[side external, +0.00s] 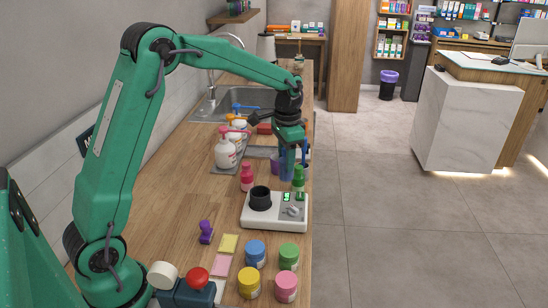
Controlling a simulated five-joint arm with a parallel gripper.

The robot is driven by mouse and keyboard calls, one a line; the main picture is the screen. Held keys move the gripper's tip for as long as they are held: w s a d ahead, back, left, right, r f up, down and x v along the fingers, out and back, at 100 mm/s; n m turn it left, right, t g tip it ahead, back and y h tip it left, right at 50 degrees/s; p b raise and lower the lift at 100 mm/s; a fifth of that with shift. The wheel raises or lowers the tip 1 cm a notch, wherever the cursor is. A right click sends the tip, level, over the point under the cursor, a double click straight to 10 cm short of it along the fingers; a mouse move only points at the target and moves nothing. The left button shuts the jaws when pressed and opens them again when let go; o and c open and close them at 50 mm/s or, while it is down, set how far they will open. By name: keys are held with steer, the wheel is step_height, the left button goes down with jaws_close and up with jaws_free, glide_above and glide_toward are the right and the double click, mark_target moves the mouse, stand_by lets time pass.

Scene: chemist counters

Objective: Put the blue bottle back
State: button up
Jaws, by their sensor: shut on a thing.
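The blue bottle (286,165) is upright at the right side of the wooden counter, behind the white device. My gripper (292,150) points down over it and is shut on it. The fingers and the green bottle (298,179) hide part of the blue bottle. I cannot tell whether its base touches the counter. The green bottle stands in front and slightly right, and a pink bottle (247,177) stands to the left.
A white device (273,222) with a black cup (260,198) stands in front of the bottles. White pump bottles (225,152) and a sink (235,102) are farther back. Several coloured jars (255,254) stand near the front. Bare counter (170,190) lies at left.

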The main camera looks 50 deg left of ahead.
steer(key=shift+w+a+f, duration=0.4)
steer(key=shift+a+f, duration=1.2)
steer(key=shift+f, duration=0.05)
steer(key=shift+w+a+f, duration=0.35)
steer(key=shift+a+f, duration=1.25)
steer(key=shift+f, duration=0.1)
steer(key=shift+w+a+f, duration=0.4)
steer(key=shift+a+f, duration=1.2)
steer(key=shift+f, duration=0.05)
steer(key=shift+f, duration=0.15)
steer(key=o, duration=1.1)
step_height(320, 180, up, 12)
steer(key=shift+r, duration=0.2)
steer(key=shift+d+r, duration=0.1)
